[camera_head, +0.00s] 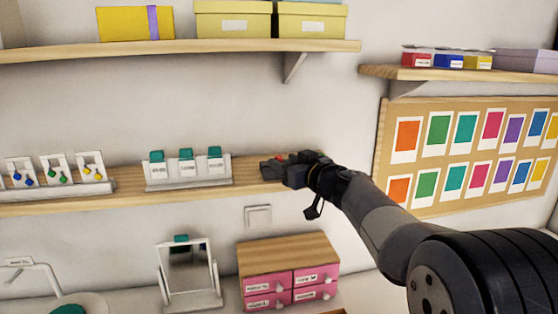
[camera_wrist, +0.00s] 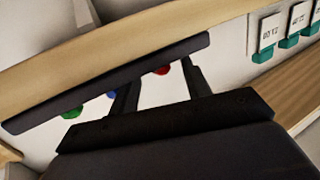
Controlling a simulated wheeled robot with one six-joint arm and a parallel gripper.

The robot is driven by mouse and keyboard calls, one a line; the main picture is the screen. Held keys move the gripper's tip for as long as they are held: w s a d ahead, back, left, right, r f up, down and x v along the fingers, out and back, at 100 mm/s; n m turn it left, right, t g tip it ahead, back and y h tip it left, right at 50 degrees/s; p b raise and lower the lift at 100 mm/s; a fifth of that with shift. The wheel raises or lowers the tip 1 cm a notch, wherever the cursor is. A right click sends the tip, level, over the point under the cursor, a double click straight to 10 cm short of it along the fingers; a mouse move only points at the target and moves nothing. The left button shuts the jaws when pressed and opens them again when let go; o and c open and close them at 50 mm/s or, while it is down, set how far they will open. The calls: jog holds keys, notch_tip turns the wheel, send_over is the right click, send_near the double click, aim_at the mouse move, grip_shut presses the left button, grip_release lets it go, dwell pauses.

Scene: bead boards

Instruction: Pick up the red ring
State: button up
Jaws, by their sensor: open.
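The red ring (camera_wrist: 162,70) shows as a small red piece at the edge of a dark bar-shaped holder (camera_wrist: 60,103) in the wrist view, which looks upside down. My gripper (camera_wrist: 160,80) is open, with one finger on each side of the red ring in that view. Whether they touch it I cannot tell. A blue piece (camera_wrist: 112,94) and a green piece (camera_wrist: 70,113) sit along the same holder, outside the fingers. In the head view my gripper (camera_head: 284,170) is at the lower left shelf, with a bit of the red ring (camera_head: 278,158) showing; the rest is hidden.
A white stand (camera_head: 190,184) with teal-topped cards is left of my gripper on the wooden shelf (camera_head: 130,190). Earring cards (camera_head: 55,168) stand further left. A pink drawer box (camera_head: 290,252) and a mirror (camera_head: 187,262) are below. An upper shelf (camera_head: 180,49) holds boxes.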

jog(key=shift+w+a, duration=0.35)
jog(key=shift+s+r, duration=0.1)
grip_shut()
